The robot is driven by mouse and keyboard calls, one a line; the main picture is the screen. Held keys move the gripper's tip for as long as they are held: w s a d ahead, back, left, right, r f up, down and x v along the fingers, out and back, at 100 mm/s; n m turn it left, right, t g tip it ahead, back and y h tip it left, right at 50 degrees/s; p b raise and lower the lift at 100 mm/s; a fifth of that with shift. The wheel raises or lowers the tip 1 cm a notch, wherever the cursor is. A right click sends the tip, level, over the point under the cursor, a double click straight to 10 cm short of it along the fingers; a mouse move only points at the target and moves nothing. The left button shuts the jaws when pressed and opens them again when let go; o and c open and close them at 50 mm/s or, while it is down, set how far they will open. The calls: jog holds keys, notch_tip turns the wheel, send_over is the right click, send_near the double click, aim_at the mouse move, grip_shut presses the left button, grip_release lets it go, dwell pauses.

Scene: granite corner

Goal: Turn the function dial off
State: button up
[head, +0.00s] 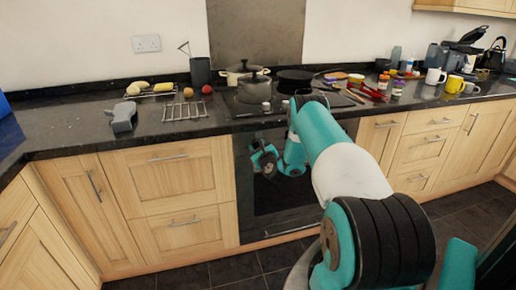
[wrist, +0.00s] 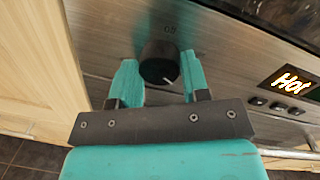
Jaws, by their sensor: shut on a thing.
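The function dial (wrist: 158,58) is a round black knob on the oven's brushed steel control panel (wrist: 222,68). A white pointer mark shows on its lower right part, and small faint lettering sits just above it. My gripper (wrist: 161,72) has its two teal fingers on either side of the dial and is shut on it. In the head view my gripper (head: 264,158) is at the front of the built-in oven (head: 268,200), below the hob; the dial cannot be made out there.
A lit display (wrist: 290,82) reading "Hot" and several small black buttons are right of the dial. A bar handle (wrist: 290,152) runs at the lower right. A wooden cupboard front (wrist: 40,55) is close on the left. Pots (head: 254,86) stand on the hob above.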

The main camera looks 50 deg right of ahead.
jog(key=n+b, duration=0.1)
jog(key=n, duration=0.1)
jog(key=shift+f+n, duration=0.1)
jog(key=shift+n, duration=0.3)
jog(key=n+b, duration=0.2)
jog(key=n, duration=0.2)
jog(key=shift+a+g, duration=0.1)
jog(key=shift+g, duration=0.2)
jog(key=n+b, duration=0.1)
jog(key=n, duration=0.2)
jog(key=shift+n+b, duration=0.35)
jog(key=shift+n, duration=0.05)
jog(key=n+b, duration=0.1)
jog(key=n, duration=0.2)
jog(key=shift+g, duration=0.3)
jog(key=n+h+b, duration=0.1)
jog(key=n+b, duration=0.2)
jog(key=n, duration=0.2)
jog(key=shift+w, duration=0.1)
jog(key=shift+n+b, duration=1.35)
jog(key=shift+n, duration=0.65)
jog(key=shift+g, duration=0.3)
